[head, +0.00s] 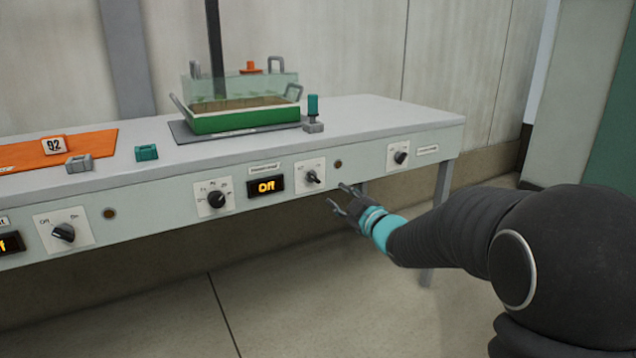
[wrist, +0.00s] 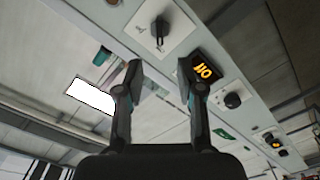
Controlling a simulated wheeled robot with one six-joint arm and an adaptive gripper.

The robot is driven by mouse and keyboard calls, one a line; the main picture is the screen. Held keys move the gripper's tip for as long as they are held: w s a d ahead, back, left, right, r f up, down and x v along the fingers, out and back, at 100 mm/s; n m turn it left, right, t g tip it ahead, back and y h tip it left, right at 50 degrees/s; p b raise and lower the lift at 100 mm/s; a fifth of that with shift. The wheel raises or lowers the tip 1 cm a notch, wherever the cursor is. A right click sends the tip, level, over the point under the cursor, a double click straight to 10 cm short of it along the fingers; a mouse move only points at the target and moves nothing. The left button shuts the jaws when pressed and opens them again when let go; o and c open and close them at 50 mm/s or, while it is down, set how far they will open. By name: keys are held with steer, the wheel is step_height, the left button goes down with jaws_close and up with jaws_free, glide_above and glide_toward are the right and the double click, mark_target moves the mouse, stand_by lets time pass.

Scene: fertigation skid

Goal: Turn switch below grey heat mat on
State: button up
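The grey heat mat (head: 182,133) lies on the bench top with a green tray (head: 243,122) on it. On the front panel below it are a dial (head: 216,198), a display reading "Off" (head: 266,185) and a black rotary switch (head: 312,177) on a white plate. The switch also shows at the top of the wrist view (wrist: 158,30), with the display (wrist: 204,70) beside it. My gripper (head: 340,197) is in front of the panel, just right of and a little below the switch. In the wrist view its two fingers (wrist: 160,75) are apart with nothing between them, clear of the switch.
Another rotary switch (head: 400,155) is at the panel's right end, and one (head: 64,233) is at the left beside a second display. An orange mat (head: 95,142) with a "92" tag lies on the bench at left. A bench leg (head: 443,185) stands behind my arm.

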mark_target(316, 180)
steer(key=x, duration=1.1)
steer(key=shift+w+a, duration=0.1)
jaws_close()
